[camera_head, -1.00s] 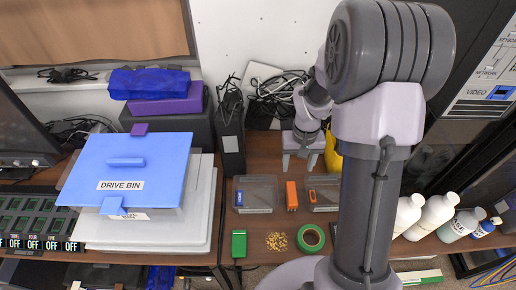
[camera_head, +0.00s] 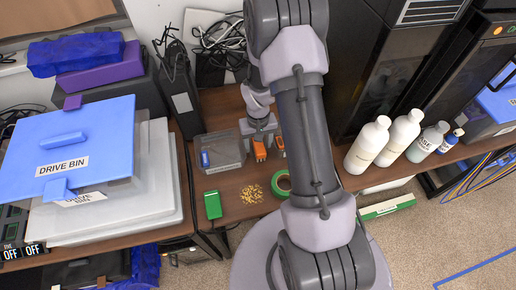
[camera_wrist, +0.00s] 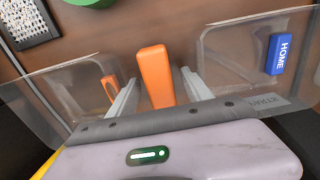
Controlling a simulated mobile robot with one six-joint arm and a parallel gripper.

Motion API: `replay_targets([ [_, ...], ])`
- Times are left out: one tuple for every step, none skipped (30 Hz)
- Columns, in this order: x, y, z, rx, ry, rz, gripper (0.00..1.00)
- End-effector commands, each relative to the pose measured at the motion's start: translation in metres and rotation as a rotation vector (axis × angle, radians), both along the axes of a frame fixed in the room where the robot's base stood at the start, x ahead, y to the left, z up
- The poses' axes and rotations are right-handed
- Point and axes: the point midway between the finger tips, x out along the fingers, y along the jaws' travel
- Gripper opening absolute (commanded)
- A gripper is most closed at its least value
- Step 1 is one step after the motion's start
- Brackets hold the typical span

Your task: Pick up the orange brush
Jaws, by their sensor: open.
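The orange brush (camera_head: 259,150) stands on the wooden table between two clear trays. In the wrist view its long orange body (camera_wrist: 155,76) lies between the two fingers of my gripper (camera_wrist: 160,92). The fingers are apart, with a gap on each side of the brush. In the head view my gripper (camera_head: 259,137) is over the brush from behind and partly hides it.
Another clear tray (camera_wrist: 62,85) holds a small orange item. A green box (camera_head: 213,205), yellow bits (camera_head: 252,194) and green tape (camera_head: 282,192) lie in front. White bottles (camera_head: 368,146) stand at right.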

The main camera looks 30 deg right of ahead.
Motion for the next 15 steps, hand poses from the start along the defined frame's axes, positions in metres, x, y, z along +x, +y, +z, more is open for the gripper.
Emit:
replay_targets([
  [0.0004,-0.0002,0.0018,0.000,-0.001,0.000,0.58],
  [0.0004,-0.0002,0.0022,0.000,-0.001,0.000,0.58],
  [0.0004,-0.0002,0.0025,0.000,-0.001,0.000,0.58],
  [0.0004,-0.0002,0.0026,0.000,-0.001,0.000,0.54],
  [0.0004,-0.0002,0.0026,0.000,-0.001,0.000,0.48],
  [0.0003,-0.0002,0.0027,0.000,-0.001,0.000,0.41],
  [0.0003,-0.0002,0.0027,0.000,-0.001,0.000,0.35],
  [0.0003,-0.0002,0.0028,0.000,-0.001,0.000,0.29],
  [0.0003,-0.0002,0.0028,0.000,-0.001,0.000,0.21],
  [0.0003,-0.0002,0.0028,0.000,-0.001,0.000,0.15],
  [0.0003,-0.0002,0.0028,0.000,-0.001,0.000,0.09],
  [0.0003,-0.0002,0.0028,0.000,-0.001,0.000,0.01],
  [0.0003,-0.0002,0.0028,0.000,-0.001,0.000,0.00],
  [0.0003,-0.0002,0.0029,0.000,-0.001,0.000,0.00],
  [0.0004,-0.0002,0.0029,0.000,-0.001,0.000,0.00],
])
